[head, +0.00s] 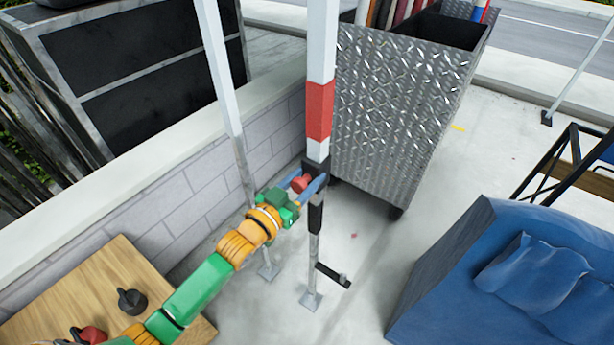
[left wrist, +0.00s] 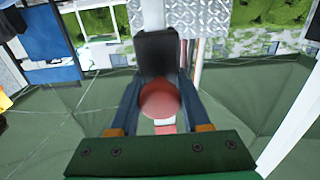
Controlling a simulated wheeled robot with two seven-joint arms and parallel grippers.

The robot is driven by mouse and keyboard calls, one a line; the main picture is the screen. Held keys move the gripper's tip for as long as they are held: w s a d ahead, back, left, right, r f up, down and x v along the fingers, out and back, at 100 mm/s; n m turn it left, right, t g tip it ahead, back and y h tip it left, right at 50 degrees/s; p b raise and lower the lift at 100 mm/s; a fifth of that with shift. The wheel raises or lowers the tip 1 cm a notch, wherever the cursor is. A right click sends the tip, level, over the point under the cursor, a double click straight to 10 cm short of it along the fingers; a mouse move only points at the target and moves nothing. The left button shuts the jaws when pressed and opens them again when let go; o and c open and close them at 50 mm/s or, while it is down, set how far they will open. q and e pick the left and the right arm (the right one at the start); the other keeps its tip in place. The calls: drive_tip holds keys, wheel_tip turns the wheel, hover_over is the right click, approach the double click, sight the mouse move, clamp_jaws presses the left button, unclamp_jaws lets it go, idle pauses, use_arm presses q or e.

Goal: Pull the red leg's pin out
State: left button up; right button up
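The red leg (head: 320,108) is a white upright pole with a red band and a black collar (head: 315,169) below it. The pin's red round knob (head: 300,183) sticks out from the collar towards my left arm. My left gripper (head: 301,186) has its two blue fingers apart, one on each side of the knob. In the left wrist view the red knob (left wrist: 160,98) fills most of the space between the fingers, in front of a dark block (left wrist: 158,52). I cannot tell whether the fingers press on it. My right gripper is not in view.
A metal tread-plate cart (head: 392,110) stands close behind the leg. A pale pole (head: 222,75) stands to its left, before a low block wall (head: 190,200). A wooden table (head: 75,290) lies under my left arm. A blue cushioned seat (head: 510,275) is at the right.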

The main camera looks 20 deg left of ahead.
use_arm(q)
clamp_jaws()
idle(1.1)
